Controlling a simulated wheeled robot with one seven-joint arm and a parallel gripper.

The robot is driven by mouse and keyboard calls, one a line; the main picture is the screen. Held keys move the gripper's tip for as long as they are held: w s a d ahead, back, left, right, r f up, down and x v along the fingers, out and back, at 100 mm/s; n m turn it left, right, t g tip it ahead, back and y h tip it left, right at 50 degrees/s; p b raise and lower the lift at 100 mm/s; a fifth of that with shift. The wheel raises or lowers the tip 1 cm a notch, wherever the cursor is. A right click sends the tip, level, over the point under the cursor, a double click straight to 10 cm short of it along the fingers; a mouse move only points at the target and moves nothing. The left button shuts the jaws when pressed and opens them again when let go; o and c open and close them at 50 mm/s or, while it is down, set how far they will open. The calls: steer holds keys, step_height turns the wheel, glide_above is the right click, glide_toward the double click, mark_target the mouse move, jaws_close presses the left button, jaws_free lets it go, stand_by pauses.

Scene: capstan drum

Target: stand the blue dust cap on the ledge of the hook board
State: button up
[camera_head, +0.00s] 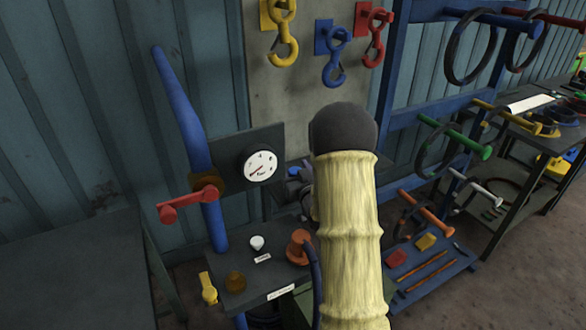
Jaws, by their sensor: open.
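The hook board (285,105) is the pale grey panel on the back wall, at the top middle. A yellow hook (283,38), a blue hook (333,65) and a red hook (374,38) hang on it. My arm in its straw-coloured sleeve stands in front and hides the board's lower right part. I cannot make out the blue dust cap or the board's ledge. A small bluish-grey shape (300,178) shows just left of my arm, too covered to name. My gripper is not visible.
Blue racks with coils stand at right. An empty dark table (75,265) is at lower left.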

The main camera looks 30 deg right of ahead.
steer(key=s, duration=0.2)
steer(key=s+b, duration=0.1)
steer(key=s, duration=0.3)
steer(key=shift+s+a, duration=0.2)
steer(key=shift+a, duration=0.1)
